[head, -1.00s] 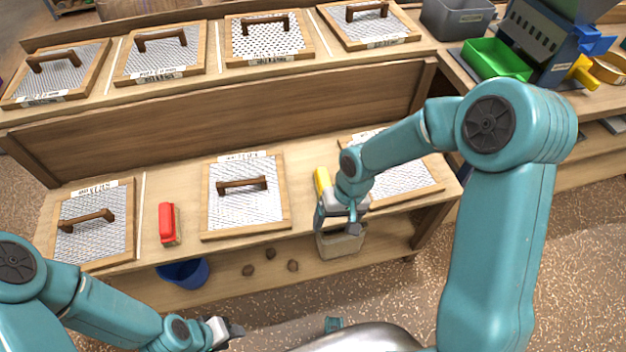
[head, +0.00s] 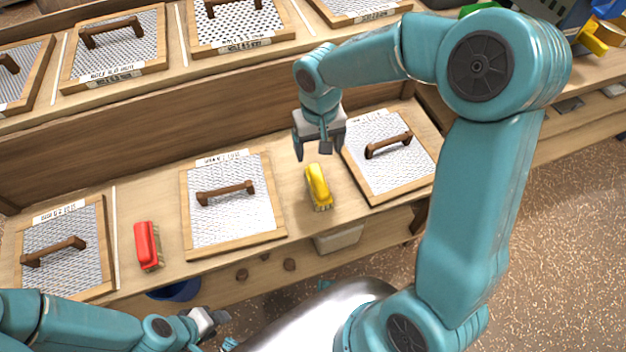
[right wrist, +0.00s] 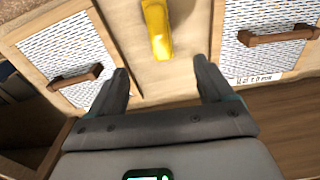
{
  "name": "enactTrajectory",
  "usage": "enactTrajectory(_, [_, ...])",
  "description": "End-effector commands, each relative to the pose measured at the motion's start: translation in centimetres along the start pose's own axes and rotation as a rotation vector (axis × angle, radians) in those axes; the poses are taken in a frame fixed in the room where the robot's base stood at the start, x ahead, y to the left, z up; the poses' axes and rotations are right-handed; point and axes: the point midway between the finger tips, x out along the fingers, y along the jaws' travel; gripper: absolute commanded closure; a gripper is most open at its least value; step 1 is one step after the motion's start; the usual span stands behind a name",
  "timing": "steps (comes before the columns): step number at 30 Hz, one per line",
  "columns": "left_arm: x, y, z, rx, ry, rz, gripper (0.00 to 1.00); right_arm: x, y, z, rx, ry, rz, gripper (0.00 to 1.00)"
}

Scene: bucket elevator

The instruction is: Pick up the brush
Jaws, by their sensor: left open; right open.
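A yellow brush (head: 318,186) with pale bristles lies on the lower wooden shelf between two framed screens. It also shows in the right wrist view (right wrist: 157,28), beyond the fingertips and roughly between them. A red brush (head: 147,245) lies further left on the same shelf. My right gripper (head: 314,152) is open and empty above the shelf, just behind the yellow brush and apart from it. In the right wrist view its two fingers (right wrist: 162,82) are spread wide. My left gripper (head: 218,320) is open and empty low at the front, away from both brushes.
Framed mesh screens with brown handles lie on the lower shelf, one (head: 232,240) left of the yellow brush and one (head: 376,198) right of it. More screens lie on the upper shelf. A pale bin (head: 338,240) and a blue bucket (head: 175,291) sit below.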

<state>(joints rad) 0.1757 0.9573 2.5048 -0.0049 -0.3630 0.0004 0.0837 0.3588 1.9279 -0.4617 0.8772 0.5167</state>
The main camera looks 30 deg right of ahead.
Motion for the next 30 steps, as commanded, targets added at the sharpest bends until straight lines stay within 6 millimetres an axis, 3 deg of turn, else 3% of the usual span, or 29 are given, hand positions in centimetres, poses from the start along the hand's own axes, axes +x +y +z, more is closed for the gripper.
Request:
enactTrajectory(12, [1.8,-0.7,0.0,0.000,0.000,0.000,0.57,9.2,0.1,0.8,0.000,-0.005,0.001,0.19])
enactTrajectory(20, [2.2,-0.8,0.0,0.000,0.000,0.000,0.57,11.4,0.0,0.7,-0.002,-0.004,0.000,0.19])
enactTrajectory(27, [3.1,-1.1,-0.1,0.000,0.000,0.000,0.57,15.2,0.0,1.1,-0.004,-0.005,0.000,0.19])
enactTrajectory(30, [3.1,-1.1,-0.1,0.000,0.000,0.000,0.57,15.9,0.0,0.9,-0.002,-0.003,0.000,0.19])
